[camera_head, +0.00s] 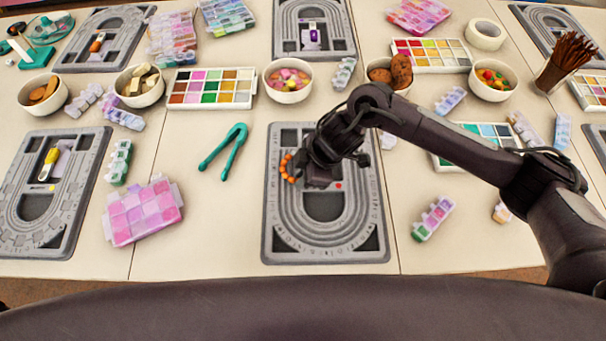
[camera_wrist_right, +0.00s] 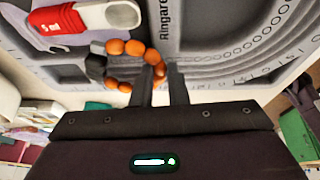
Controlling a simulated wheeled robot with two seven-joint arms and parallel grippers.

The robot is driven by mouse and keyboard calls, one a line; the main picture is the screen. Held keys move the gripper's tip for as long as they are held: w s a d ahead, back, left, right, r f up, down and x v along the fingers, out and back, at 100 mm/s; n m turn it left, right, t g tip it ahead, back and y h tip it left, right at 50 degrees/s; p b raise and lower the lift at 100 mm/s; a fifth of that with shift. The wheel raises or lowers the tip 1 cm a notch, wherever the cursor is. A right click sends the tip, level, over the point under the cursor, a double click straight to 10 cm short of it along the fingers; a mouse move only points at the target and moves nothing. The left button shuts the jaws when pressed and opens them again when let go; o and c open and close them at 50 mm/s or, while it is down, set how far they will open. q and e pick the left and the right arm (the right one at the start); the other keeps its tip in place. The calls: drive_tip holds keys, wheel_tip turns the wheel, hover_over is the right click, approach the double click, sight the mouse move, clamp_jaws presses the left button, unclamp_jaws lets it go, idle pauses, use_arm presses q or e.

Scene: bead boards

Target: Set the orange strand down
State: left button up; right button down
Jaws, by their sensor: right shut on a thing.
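My right gripper (camera_wrist_right: 160,82) is shut on the orange strand, a short curved row of round orange beads (camera_wrist_right: 134,48). In the head view the strand (camera_head: 284,168) shows at the left side of the middle grey bead board (camera_head: 325,250), beside my right gripper (camera_head: 298,168). I cannot tell whether the beads touch the board. The gripper and wrist hide the board's upper middle. My left gripper is not in view.
A red and white tool (camera_wrist_right: 85,20) lies by the strand in the wrist view. Teal tweezers (camera_head: 225,150) and a pink bead box (camera_head: 143,210) lie left of the board. A bowl of beads (camera_head: 288,94) stands behind it.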

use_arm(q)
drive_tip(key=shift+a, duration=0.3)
use_arm(e)
drive_tip(key=shift+f, duration=0.25)
drive_tip(key=shift+f, duration=0.15)
drive_tip(key=c, duration=1.4)
unclamp_jaws()
drive_tip(key=shift+c, duration=0.2)
drive_tip(key=shift+d+r, duration=0.1)
drive_tip(key=shift+r, duration=0.45)
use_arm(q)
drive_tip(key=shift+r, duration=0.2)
use_arm(e)
drive_tip(key=v, duration=1.1)
drive_tip(key=shift+d+r, duration=0.1)
